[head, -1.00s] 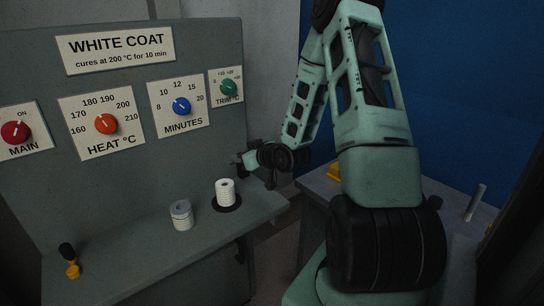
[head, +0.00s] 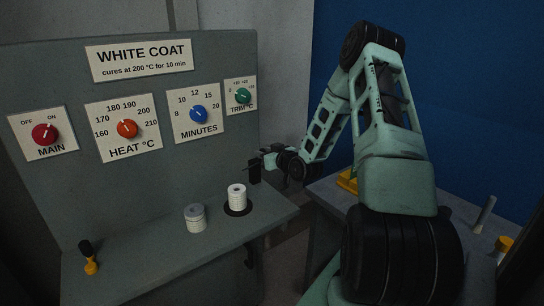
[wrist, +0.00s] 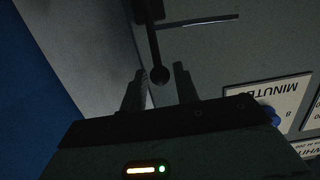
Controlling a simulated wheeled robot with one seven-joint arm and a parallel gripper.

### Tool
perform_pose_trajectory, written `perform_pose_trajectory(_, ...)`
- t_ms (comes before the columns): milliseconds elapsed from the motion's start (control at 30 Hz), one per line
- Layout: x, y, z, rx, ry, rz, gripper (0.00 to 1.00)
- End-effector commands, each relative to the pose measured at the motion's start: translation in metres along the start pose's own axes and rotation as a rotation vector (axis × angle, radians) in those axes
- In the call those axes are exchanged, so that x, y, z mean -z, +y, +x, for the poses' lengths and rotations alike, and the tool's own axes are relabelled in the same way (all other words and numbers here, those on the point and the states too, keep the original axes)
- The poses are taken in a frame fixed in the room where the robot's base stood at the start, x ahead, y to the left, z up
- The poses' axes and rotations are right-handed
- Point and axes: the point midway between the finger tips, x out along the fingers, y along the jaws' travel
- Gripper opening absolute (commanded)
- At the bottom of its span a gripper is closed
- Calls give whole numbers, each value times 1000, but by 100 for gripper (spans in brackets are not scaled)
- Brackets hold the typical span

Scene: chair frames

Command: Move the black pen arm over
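In the wrist view the black pen arm (wrist: 153,45) is a thin dark rod hanging from a black block, with a round knob (wrist: 159,75) at its end. My gripper (wrist: 159,80) is open, one finger on each side of the knob. The knob lies between the fingertips; I cannot tell whether either finger touches it. In the head view my gripper (head: 258,166) is small and dark at the right edge of the grey panel (head: 60,90). There I cannot tell the pen arm apart from it.
The panel bears MAIN (head: 45,133), HEAT (head: 126,128), MINUTES (head: 198,114) and TRIM (head: 242,97) knobs. On its ledge stand a grey cylinder (head: 195,218), a white cylinder (head: 237,197) and a black-and-yellow lever (head: 89,258). A side table (head: 325,195) stands right.

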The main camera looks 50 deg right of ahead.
Motion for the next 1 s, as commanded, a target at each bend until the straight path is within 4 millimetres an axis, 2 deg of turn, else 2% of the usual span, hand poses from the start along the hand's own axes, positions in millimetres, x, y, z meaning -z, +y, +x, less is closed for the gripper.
perform_pose_trajectory(33,0,0,-2,-1,-2,0,16)
perform_pose_trajectory(67,0,0,-2,-1,-2,0,10)
perform_pose_trajectory(367,-3,1,-5,-1,-2,0,10)
perform_pose_trajectory(733,-18,1,-22,-2,-4,1,10)
perform_pose_trajectory(1000,-18,1,-24,-2,-5,1,10)
